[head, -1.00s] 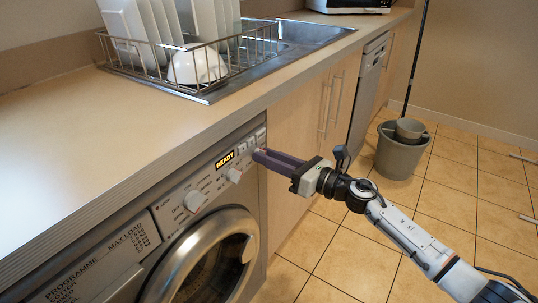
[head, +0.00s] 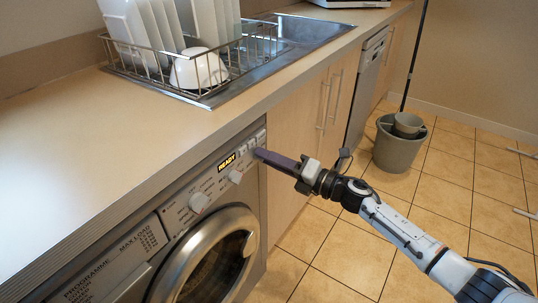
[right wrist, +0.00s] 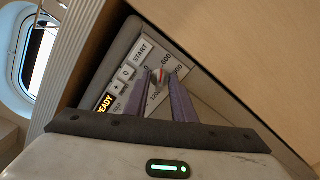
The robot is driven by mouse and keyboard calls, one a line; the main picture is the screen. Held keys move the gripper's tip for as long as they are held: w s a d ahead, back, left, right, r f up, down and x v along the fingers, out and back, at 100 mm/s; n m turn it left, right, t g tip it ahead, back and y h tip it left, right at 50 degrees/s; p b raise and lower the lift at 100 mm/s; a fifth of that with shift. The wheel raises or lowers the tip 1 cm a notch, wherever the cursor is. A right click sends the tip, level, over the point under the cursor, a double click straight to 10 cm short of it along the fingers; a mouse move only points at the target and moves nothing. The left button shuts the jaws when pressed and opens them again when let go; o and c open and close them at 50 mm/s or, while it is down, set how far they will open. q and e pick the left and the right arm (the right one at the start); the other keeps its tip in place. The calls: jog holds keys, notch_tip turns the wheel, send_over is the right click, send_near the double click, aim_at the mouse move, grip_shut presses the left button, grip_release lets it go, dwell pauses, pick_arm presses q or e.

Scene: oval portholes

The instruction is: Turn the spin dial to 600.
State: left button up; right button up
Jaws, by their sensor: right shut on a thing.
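The spin dial (right wrist: 158,75) is a small knob with a white and red mark between my right fingertips in the right wrist view. Printed numbers ring it, one reading 600, but which one the mark faces is too small to tell. In the head view my fingers hide the dial. My right gripper (head: 259,154) is shut on it at the right end of the washing machine's panel (head: 216,187); it also shows in the right wrist view (right wrist: 160,82). The display (head: 226,162) reads READY. My left gripper is not in view.
Two other knobs, a larger one (head: 199,202) and a smaller one (head: 235,176), sit left of my gripper. The counter edge (head: 190,154) overhangs the panel. Cupboard doors (head: 297,150) stand to the right, and a grey bucket (head: 396,155) stands on the tiled floor.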

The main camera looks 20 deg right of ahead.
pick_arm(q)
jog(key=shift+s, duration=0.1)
pick_arm(e)
jog(key=shift+m, duration=0.3)
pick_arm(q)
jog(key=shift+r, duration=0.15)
pick_arm(e)
jog(key=shift+f, duration=0.1)
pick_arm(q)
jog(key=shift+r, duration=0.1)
pick_arm(e)
jog(key=o, duration=1.1)
jog(key=shift+c, duration=0.2)
